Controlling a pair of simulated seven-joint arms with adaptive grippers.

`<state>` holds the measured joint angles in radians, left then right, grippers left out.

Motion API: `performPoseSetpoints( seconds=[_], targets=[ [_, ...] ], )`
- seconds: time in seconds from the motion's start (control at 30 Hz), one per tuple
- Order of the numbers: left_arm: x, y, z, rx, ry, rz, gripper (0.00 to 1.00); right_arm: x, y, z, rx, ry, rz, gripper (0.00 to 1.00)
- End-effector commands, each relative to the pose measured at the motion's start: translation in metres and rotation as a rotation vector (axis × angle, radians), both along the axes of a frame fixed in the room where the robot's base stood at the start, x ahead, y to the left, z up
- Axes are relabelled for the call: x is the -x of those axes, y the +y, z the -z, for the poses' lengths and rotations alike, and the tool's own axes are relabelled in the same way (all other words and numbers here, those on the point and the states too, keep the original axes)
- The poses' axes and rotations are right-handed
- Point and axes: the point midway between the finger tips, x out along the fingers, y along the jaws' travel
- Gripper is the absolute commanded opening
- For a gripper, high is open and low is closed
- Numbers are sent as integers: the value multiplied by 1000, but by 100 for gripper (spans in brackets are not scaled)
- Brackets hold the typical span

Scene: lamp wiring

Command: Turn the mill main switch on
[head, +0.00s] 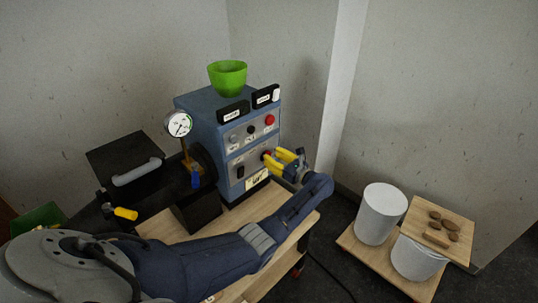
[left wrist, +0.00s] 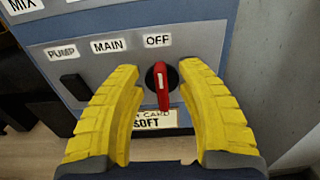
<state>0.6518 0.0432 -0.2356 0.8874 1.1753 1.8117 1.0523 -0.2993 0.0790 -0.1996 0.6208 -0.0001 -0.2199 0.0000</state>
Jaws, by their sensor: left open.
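The mill (head: 205,118) is a blue box with grey control panels on a wooden bench. Its main switch (left wrist: 162,84) is a red handle on a black round base, on the lower panel beside the labels MAIN and OFF. The handle stands about upright in the left wrist view. My left gripper (head: 278,159) has yellow fingers and is at the lower panel. In the left wrist view its open fingers (left wrist: 160,85) are on either side of the red handle, with gaps visible. In the head view the fingers partly hide the switch. My right gripper is not in view.
A black switch (left wrist: 76,87) labelled PUMP is left of the main switch. A green bowl (head: 227,78) stands on the mill. A pressure gauge (head: 179,124) is at its left. White buckets (head: 380,213) stand on a low wooden platform at right.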

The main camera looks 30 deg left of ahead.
Motion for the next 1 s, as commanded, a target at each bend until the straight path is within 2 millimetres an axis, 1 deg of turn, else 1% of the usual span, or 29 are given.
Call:
performPoseSetpoints(
  seconds=[0.1,0.23,0.4,0.7,1.0],
  targets=[
    [-3,12,-1,-1,0,0,36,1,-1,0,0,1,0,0],
    [-5,19,-1,0,-1,0,36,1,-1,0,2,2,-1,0],
    [-6,23,0,0,0,0,36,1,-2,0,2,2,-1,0],
    [-6,23,0,0,0,0,36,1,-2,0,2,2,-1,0],
    [-6,23,0,0,0,0,1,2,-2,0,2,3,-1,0]
  ],
)
